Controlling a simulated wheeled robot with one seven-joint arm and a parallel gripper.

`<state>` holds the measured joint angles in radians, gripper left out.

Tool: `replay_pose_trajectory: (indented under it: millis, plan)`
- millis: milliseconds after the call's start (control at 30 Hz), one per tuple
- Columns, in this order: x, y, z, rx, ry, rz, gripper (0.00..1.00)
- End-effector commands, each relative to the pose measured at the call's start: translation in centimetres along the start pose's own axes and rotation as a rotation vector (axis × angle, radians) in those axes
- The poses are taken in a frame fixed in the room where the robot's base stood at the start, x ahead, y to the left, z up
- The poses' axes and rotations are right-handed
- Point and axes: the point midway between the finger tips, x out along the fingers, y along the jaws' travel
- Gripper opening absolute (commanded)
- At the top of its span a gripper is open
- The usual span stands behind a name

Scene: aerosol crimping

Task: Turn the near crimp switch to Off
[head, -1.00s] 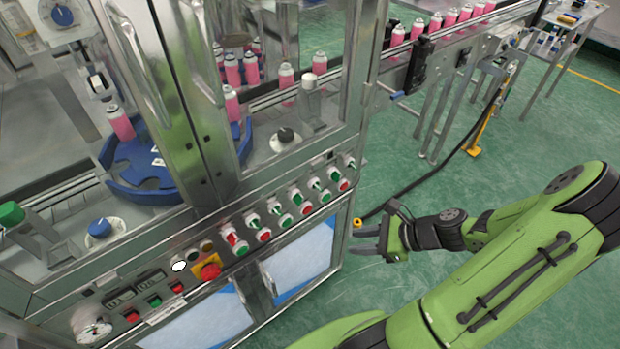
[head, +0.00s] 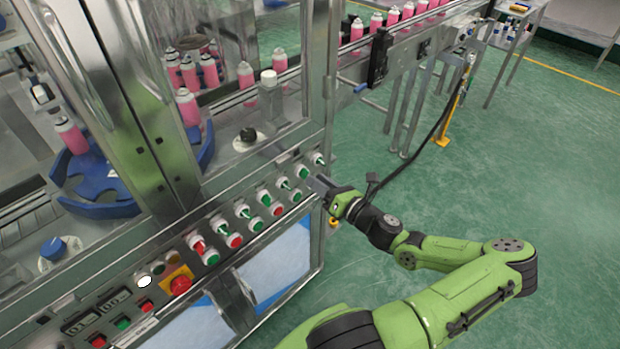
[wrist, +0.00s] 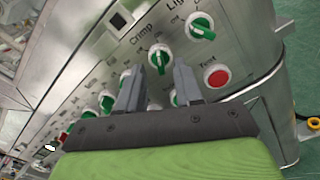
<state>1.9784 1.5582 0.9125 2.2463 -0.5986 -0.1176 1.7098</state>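The Crimp switch (wrist: 160,58), a white round knob with a green handle, sits under the label "Crimp" on the slanted steel panel. It appears just beyond and between my fingertips in the wrist view. Its handle stands roughly upright in that picture; I cannot tell its set position. In the head view it appears to be the switch (head: 301,170) second from the right in the upper row. My gripper (wrist: 158,68) is open, with nothing between its fingers. In the head view my gripper (head: 316,184) is close to the panel's right end and hides part of the lower row.
The Light switch (wrist: 201,27) is right of the Crimp switch, and the red Test button (wrist: 217,76) is below it. Several more switches and buttons run left, with a red emergency stop (head: 180,285). Green floor (head: 400,220) is open to the right.

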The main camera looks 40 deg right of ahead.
Motion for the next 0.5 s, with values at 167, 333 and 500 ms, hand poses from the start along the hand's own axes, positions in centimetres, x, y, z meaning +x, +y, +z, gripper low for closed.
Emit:
replay_pose_trajectory:
  millis: [167,333,500]
  plan:
    - [2.9,0.0,-0.1,-0.001,0.000,0.002,0.35]
    - [3.6,0.0,0.0,-0.001,0.001,-0.001,0.35]
    - [3.5,0.0,0.0,-0.001,0.001,-0.001,0.34]
